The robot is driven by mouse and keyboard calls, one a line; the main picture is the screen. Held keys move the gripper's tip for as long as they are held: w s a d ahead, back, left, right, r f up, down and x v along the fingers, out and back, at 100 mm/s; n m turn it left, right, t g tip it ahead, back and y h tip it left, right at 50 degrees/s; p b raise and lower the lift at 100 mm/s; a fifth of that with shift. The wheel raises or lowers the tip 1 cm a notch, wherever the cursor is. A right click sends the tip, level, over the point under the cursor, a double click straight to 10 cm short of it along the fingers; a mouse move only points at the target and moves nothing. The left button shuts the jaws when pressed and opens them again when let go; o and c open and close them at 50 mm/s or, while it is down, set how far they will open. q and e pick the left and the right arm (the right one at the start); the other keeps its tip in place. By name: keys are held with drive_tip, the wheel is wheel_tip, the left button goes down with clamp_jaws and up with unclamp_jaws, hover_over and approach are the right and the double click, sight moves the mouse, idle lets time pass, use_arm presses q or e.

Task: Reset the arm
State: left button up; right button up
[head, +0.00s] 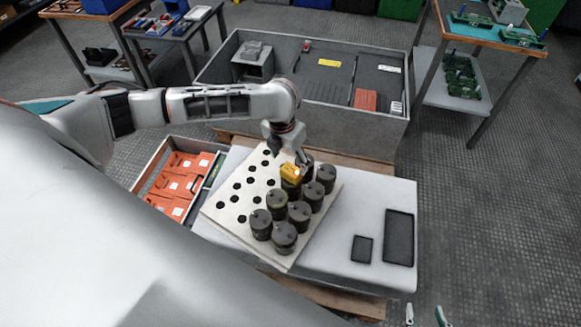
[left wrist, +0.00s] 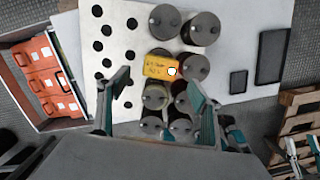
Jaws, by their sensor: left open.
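My left gripper (head: 287,155) is over the capacitor bank, pointing down. In the left wrist view its two fingers (left wrist: 157,78) are spread apart with nothing clamped between them. Several dark round capacitors (head: 277,199) stand upright on a pale board (head: 222,207) with black holes. A yellow labelled block (head: 289,172) lies on top of the capacitors below the left gripper; it also shows in the left wrist view (left wrist: 155,69). The tips of my right gripper (head: 425,314) show at the bottom edge of the head view, apart and empty.
The board rests on a white table (head: 340,240) with two dark trays, a large one (head: 399,238) and a small one (head: 361,249). An open drawer (head: 148,168) of orange parts is at the left. A grey bin (head: 350,128) stands behind.

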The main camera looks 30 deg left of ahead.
use_arm(q)
drive_tip(key=shift+s+r, duration=0.2)
drive_tip(key=shift+r, duration=0.9)
drive_tip(key=shift+s+r, duration=0.15)
drive_tip(key=shift+r, duration=0.95)
drive_tip(key=s+d+f+n+t+h+p, duration=0.1)
drive_tip(key=s+d+f+n+t+h, duration=0.15)
drive_tip(key=d+n, duration=0.6)
drive_tip(key=s+d+f+n+t+h+p, duration=0.1)
drive_tip(key=s+d+f+n+h, duration=0.4)
drive_tip(key=d, duration=0.6)
drive_tip(key=s+a+f+n+t+y, duration=0.1)
drive_tip(key=s+a+n, duration=0.3)
drive_tip(key=n, duration=0.2)
drive_tip(key=s+a+f+n+t+y+p, duration=0.1)
drive_tip(key=s+a+n+t+y, duration=0.1)
drive_tip(key=n, duration=0.5)
drive_tip(key=s+a+n+t+y, duration=0.2)
drive_tip(key=s+a+n, duration=0.3)
drive_tip(key=s+n, duration=0.2)
drive_tip(key=shift+a+f+p, duration=0.35)
drive_tip(key=shift+f+p, duration=0.05)
use_arm(e)
drive_tip(key=shift+s+a+r, duration=0.2)
drive_tip(key=shift+s+r, duration=0.05)
drive_tip(key=shift+r, duration=0.25)
drive_tip(key=shift+s+a+r, duration=0.2)
drive_tip(key=shift+r, duration=0.25)
drive_tip(key=shift+w+r, duration=0.15)
drive_tip(key=shift+r, duration=0.1)
